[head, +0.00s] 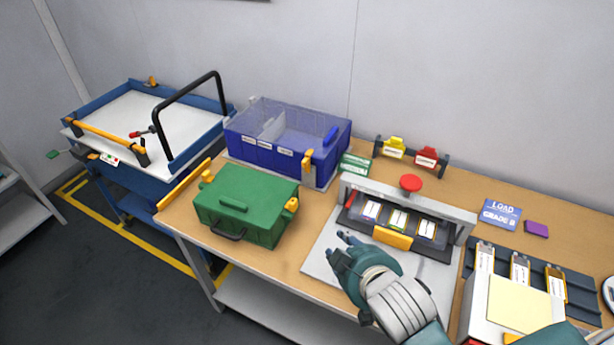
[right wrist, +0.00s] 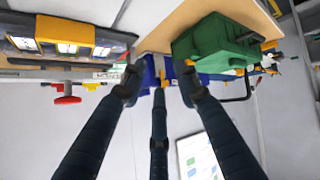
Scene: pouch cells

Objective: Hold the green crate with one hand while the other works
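The green crate (head: 247,203) stands closed on the wooden table, left of the middle in the head view, with yellow latches and a dark handle on its front. It also shows upside down at the upper right in the right wrist view (right wrist: 212,42). My right gripper (head: 346,243) is in front of the grey press fixture, to the right of the crate and apart from it. In the right wrist view its fingers (right wrist: 160,85) are spread with nothing between them. My left gripper is not in the head view.
A blue bin (head: 285,165) with a clear lid stands behind the crate. The fixture (head: 330,255) with a red knob (head: 411,183) holds several pouch cells. A blue cart (head: 150,180) stands left of the table. Bare table (head: 300,270) shows between crate and fixture.

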